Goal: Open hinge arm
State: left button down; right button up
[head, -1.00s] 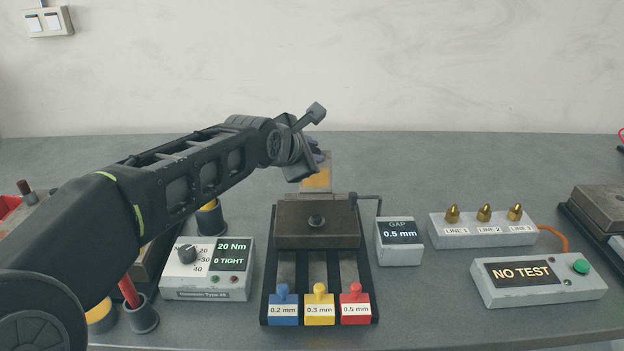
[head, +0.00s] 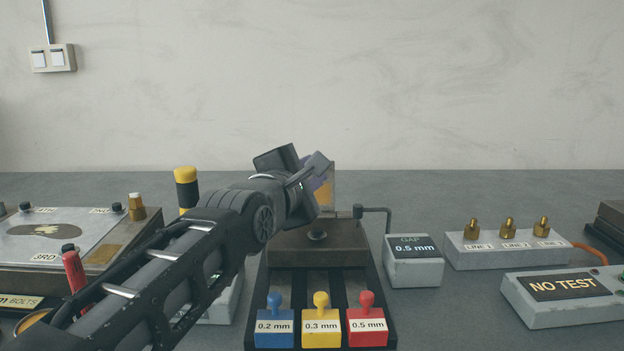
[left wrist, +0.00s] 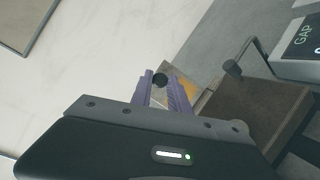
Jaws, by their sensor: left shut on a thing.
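A grey plate with an orange patch (head: 327,186) stands upright behind the dark block (head: 325,251); it appears to be the hinge arm. It also shows in the left wrist view (left wrist: 190,92). In the head view the left wrist hides most of the fingers and the knob. Whether the plate is hinged to the block cannot be seen. My right gripper is in neither view.
A bent dark rod (head: 376,209) rises beside the block, next to the gap box (head: 414,261) reading 0.5 mm. Blue, yellow and red tabs (head: 321,325) stand in front. Three brass fittings (head: 508,229) and a NO TEST box (head: 565,299) lie right.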

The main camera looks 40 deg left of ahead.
pick_arm(q)
jog(key=c, duration=1.3)
grip_release()
jog(key=shift+p+v, duration=0.35)
jog(key=shift+v, duration=3.6)
jog(key=shift+d, duration=0.1)
